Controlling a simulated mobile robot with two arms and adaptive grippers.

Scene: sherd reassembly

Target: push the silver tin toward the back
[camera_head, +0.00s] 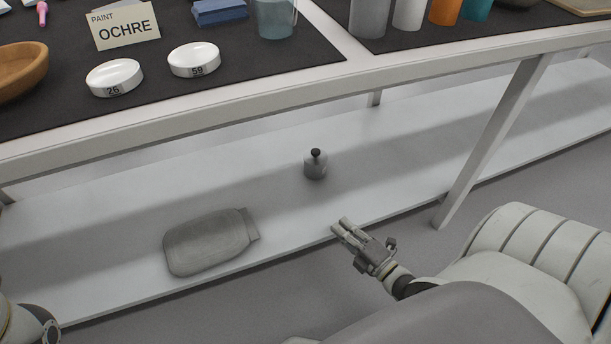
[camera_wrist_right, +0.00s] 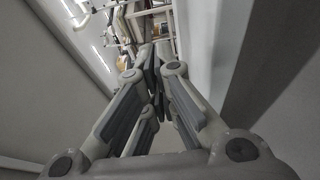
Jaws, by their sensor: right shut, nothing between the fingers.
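The silver tin (camera_head: 315,168), a small grey container with a dark knob on top, stands upright on the white lower shelf (camera_head: 275,205) under the table. My right gripper (camera_head: 341,226) is shut and empty at the front edge of that shelf. It is apart from the tin, nearer the front and a little to its right. In the right wrist view the closed fingers (camera_wrist_right: 155,75) show, and I cannot make out the tin there. My left gripper is not in view; only a part of my left arm shows at the lower left.
A grey bag-like object (camera_head: 208,243) lies on the shelf, left of the tin. A table leg (camera_head: 492,140) stands to the right. The tabletop edge (camera_head: 225,112) runs above the shelf. The shelf around and behind the tin looks clear.

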